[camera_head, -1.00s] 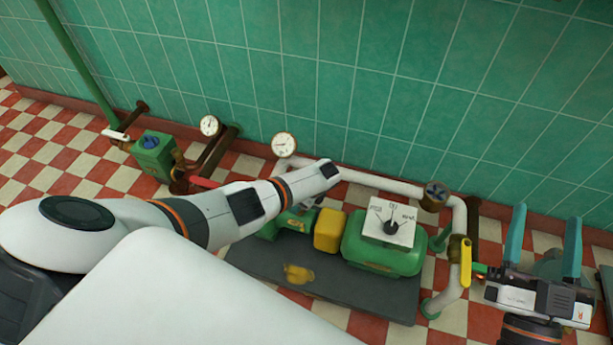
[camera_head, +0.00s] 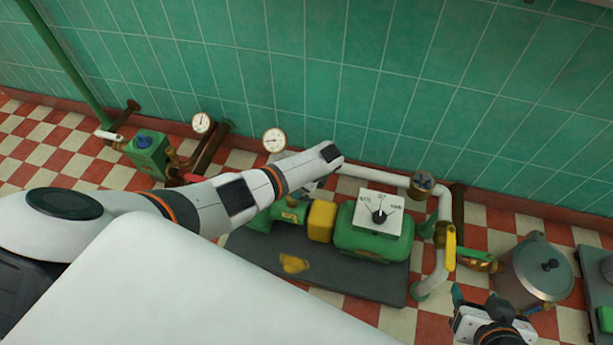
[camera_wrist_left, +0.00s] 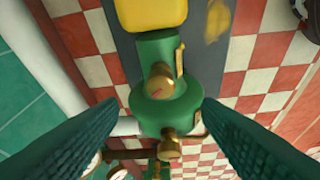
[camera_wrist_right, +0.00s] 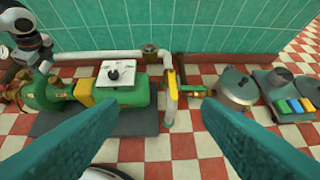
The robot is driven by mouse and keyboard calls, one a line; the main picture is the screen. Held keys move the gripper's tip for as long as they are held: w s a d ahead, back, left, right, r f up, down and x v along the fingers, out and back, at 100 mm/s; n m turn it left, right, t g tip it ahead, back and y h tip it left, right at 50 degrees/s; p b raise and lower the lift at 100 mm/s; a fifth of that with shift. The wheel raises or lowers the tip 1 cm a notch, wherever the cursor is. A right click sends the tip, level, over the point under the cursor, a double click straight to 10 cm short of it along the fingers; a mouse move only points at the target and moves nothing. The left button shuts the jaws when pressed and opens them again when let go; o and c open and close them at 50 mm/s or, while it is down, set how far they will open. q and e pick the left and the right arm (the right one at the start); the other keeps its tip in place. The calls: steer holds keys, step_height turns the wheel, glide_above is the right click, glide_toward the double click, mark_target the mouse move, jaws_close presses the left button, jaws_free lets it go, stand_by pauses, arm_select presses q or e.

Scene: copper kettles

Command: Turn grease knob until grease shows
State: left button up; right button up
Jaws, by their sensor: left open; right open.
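A green pump (camera_head: 290,212) stands on a dark base plate beside the yellow coupling and green motor. In the left wrist view the pump's green body (camera_wrist_left: 172,112) carries a brass knob (camera_wrist_left: 158,82) with a small red mark and another brass fitting (camera_wrist_left: 168,148). I cannot tell for sure which is the grease knob, and no grease is discernible. My left gripper (camera_wrist_left: 160,101) is open over the pump, with the brass parts between its fingers in view; contact is not visible. My right gripper (camera_head: 495,301) is open and empty at the lower right.
The green motor (camera_head: 372,235) bears a white dial box (camera_head: 379,214). A white pipe with a yellow lever (camera_head: 449,250) stands right of it. A lidded steel pot (camera_head: 535,272) is farther right. Gauges (camera_head: 274,140) and a green box (camera_head: 147,155) are at left. Tiled wall behind.

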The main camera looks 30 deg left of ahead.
arm_select(q)
steer(key=p+v, duration=0.1)
steer(key=v, duration=0.3)
steer(key=shift+p, duration=0.4)
arm_select(e)
steer(key=s+d+f+g, duration=0.1)
steer(key=s+g, duration=0.1)
steer(key=s, duration=0.2)
steer(key=s+d+f+g+h, duration=0.1)
steer(key=s+g, duration=0.2)
steer(key=s, duration=0.1)
steer(key=shift+s+d+f, duration=0.25)
steer(key=shift+d+f, duration=0.1)
arm_select(q)
steer(key=shift+d, duration=0.15)
